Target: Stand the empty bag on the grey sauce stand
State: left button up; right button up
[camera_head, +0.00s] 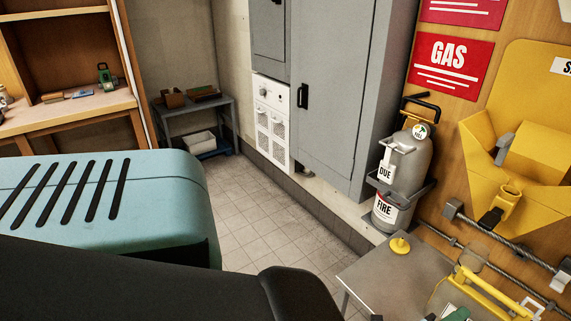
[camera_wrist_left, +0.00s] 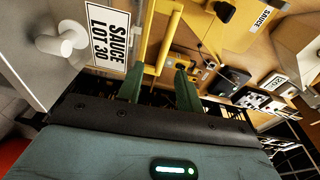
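A grey flat-topped stand (camera_head: 375,279) is at the lower right of the head view, with a yellow round knob on its top. The yellow frame (camera_wrist_left: 148,32) also shows in the left wrist view, beyond and between my left gripper's green fingers (camera_wrist_left: 161,91). The fingers stand apart, and I see no clear grip. A white label reading "SAUCE LOT 30" (camera_wrist_left: 106,35) is close by. I cannot tell the empty bag's full outline. My right gripper is not in view.
A yellow wall holder (camera_head: 545,165) and metal rods are at the right. A grey cylinder (camera_head: 408,165) tagged "DUE" and "FIRE" stands by the grey cabinet (camera_head: 338,80). The tiled floor (camera_head: 235,215) is clear in the middle. A wooden shelf (camera_head: 60,122) is at the left.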

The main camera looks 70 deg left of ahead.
pick_arm(q)
jog(key=s+f+n+g+h, duration=0.1)
jog(key=s+f+n+g, duration=0.3)
jog(key=s+f, duration=0.7)
jog(key=s+f+n+g+h, duration=0.1)
jog(key=s+f+n+g, duration=0.1)
jog(key=s, duration=0.8)
jog(key=s+f+n+g+h, duration=0.1)
jog(key=s+f+n, duration=0.3)
jog(key=s, duration=0.7)
jog(key=s+f+n+g, duration=0.4)
jog(key=s, duration=0.6)
jog(key=shift+s+n+h, duration=0.2)
jog(key=shift+n+h, duration=0.1)
jog(key=shift+h, duration=0.1)
